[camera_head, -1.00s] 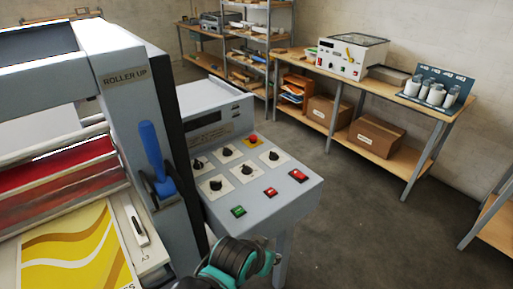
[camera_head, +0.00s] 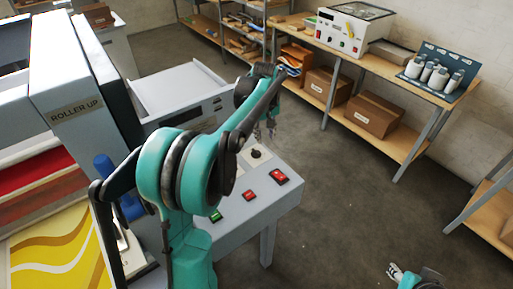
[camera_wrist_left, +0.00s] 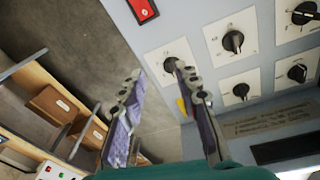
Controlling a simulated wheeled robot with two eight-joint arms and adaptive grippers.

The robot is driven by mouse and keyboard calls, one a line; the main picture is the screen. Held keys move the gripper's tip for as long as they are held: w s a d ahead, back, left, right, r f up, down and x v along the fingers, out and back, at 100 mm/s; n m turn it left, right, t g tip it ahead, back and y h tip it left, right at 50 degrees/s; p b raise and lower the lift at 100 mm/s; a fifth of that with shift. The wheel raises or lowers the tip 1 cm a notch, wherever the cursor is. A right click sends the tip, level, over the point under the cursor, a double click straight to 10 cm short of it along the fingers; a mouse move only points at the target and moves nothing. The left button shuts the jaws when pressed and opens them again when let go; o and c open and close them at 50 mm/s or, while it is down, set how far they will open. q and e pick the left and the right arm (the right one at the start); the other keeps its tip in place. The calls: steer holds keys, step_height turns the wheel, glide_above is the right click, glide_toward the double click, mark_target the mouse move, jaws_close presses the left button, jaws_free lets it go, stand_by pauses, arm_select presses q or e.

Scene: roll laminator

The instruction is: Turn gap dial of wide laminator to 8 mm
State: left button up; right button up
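The wide laminator's grey control panel (camera_head: 262,203) carries several black dials on white plates. In the head view one dial (camera_head: 256,153) shows beside my left gripper (camera_head: 268,128); my arm hides most others. In the left wrist view that dial (camera_wrist_left: 171,65) lies close to the fingertips of my left gripper (camera_wrist_left: 157,76), which is open with nothing held. Other dials (camera_wrist_left: 233,41) lie to the right. Labels are too small to read, so I cannot tell which is the gap dial. My right gripper (camera_head: 398,274) is at the bottom right, over the floor, its opening unclear.
Red switches (camera_head: 279,176) and a green one (camera_head: 215,216) line the panel's front. The ROLLER UP housing (camera_head: 75,108) and blue lever (camera_head: 105,168) stand left. A yellow plate (camera_wrist_left: 182,107) is partly behind a finger.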

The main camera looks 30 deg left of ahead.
mark_target(256, 150)
arm_select(q)
steer(key=w+a+f+n, duration=0.1)
steer(key=a, duration=0.1)
steer(key=w+a+f+n+g, duration=0.1)
steer(key=a+f, duration=0.1)
steer(key=w+a+f, duration=0.2)
steer(key=shift+f+n, duration=0.2)
steer(key=shift+n, duration=0.2)
steer(key=shift+a+f, duration=0.1)
steer(key=shift+f, duration=0.25)
step_height(256, 150, down, 7)
steer(key=shift+f+b, duration=0.15)
steer(key=shift+b, duration=0.45)
jaws_close()
